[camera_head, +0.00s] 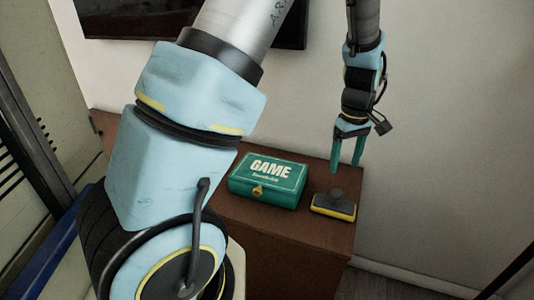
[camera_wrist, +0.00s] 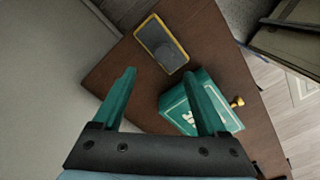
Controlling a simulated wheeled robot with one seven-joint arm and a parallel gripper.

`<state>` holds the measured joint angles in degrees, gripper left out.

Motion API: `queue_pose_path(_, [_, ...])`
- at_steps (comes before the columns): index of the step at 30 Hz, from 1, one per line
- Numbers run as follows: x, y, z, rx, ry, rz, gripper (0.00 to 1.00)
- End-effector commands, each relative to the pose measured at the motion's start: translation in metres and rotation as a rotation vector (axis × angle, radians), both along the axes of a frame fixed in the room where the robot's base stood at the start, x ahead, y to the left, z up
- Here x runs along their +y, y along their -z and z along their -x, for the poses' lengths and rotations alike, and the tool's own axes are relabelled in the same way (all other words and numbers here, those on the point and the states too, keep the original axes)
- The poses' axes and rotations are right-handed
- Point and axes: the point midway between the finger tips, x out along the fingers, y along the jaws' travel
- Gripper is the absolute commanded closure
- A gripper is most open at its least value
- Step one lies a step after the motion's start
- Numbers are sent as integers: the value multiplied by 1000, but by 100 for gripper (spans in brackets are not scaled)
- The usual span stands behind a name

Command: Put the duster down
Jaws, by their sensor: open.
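The duster (camera_head: 334,206) is a dark block with a yellow edge and a dark knob on top. It lies flat on the brown cabinet top near its right front corner. In the wrist view the duster (camera_wrist: 161,45) lies beyond my fingertips, with nothing touching it. My gripper (camera_head: 347,170) has green fingers pointing down, above and behind the duster in the head view. In the wrist view my gripper (camera_wrist: 165,75) is open with nothing between its fingers.
A green box marked GAME (camera_head: 268,181) with a gold clasp sits left of the duster. It also shows in the wrist view (camera_wrist: 202,103), partly behind my right finger. The brown cabinet (camera_head: 290,235) has bare top around both things. A wall stands behind.

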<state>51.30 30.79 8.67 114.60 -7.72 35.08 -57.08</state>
Motion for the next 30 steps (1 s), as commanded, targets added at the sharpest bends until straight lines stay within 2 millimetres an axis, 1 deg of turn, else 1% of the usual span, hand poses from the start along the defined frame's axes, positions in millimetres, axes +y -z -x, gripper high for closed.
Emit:
queue_pose_path(2, [17,-6,-7,-4,8,7,25])
queue_pose_path(4, [44,-15,-13,-11,34,16,25])
queue_pose_path(5, [59,-19,-16,-15,49,20,25])
queue_pose_path(6, [82,-25,-19,-22,73,26,25])
queue_pose_path(8, [118,-35,-21,-36,117,34,25])
queue_pose_path(9, [143,-41,-19,-48,150,36,25])
queue_pose_path(11, [177,-48,-14,-65,201,36,25])
queue_pose_path(12, [199,-52,-9,-78,234,34,25])
queue_pose_path(15, [243,-60,7,-104,311,21,25])
queue_pose_path(16, [254,-62,12,-112,330,17,25])
queue_pose_path(18, [274,-64,23,-123,373,6,25])
queue_pose_path(21, [291,-66,34,-134,415,-8,25])
queue_pose_path(24, [298,-66,39,-139,435,-14,25])
queue_pose_path(30, [299,-66,40,-138,443,-15,25])
